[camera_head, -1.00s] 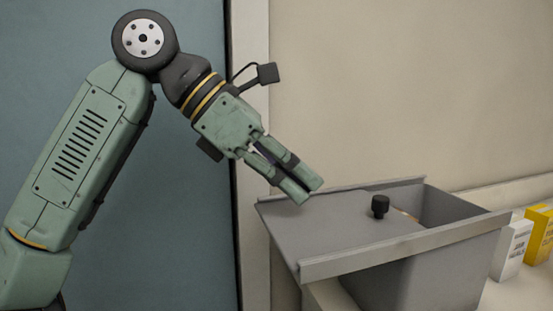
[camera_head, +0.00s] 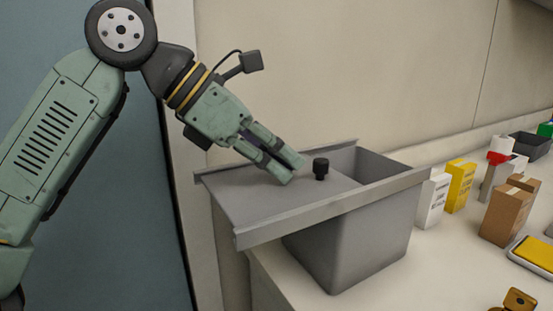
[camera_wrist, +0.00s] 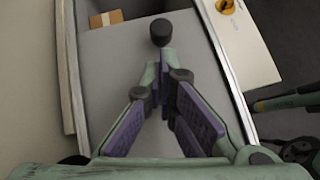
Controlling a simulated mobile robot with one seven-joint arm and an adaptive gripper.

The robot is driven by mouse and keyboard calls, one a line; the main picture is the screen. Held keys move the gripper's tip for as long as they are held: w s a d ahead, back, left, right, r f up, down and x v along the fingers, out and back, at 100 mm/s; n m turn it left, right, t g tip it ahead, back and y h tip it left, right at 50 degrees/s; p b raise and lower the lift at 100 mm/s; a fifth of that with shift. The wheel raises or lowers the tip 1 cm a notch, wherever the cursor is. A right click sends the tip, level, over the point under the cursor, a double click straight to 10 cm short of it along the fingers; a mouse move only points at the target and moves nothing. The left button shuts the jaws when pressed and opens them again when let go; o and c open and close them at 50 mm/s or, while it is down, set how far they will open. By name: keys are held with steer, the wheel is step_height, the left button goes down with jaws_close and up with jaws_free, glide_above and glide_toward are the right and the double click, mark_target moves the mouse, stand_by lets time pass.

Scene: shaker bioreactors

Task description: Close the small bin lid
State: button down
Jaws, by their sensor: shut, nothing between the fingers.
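The small bin (camera_head: 350,245) is a grey box on the counter with rails along its top. Its flat grey lid (camera_head: 250,190) lies in the rails, slid toward the left and overhanging the bin there. The right part of the bin's top is open. A black knob (camera_head: 321,169) stands up from the lid near its right edge. My gripper (camera_head: 292,172) is shut and empty, tilted down, with its tips just left of the knob and close above the lid. In the wrist view, the knob (camera_wrist: 160,32) is just beyond the fingertips (camera_wrist: 165,75); contact cannot be told.
Right of the bin, a white box (camera_head: 432,199) and a yellow box (camera_head: 459,186) stand close by. A brown carton (camera_head: 507,214) and a yellow-topped item (camera_head: 538,254) are farther right. A wall is behind. A brown box (camera_wrist: 105,18) shows in the bin's opening.

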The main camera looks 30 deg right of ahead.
steer(key=d+p, duration=0.3)
steer(key=d, duration=1.3)
steer(key=shift+s, duration=0.45)
steer(key=shift+a, duration=0.15)
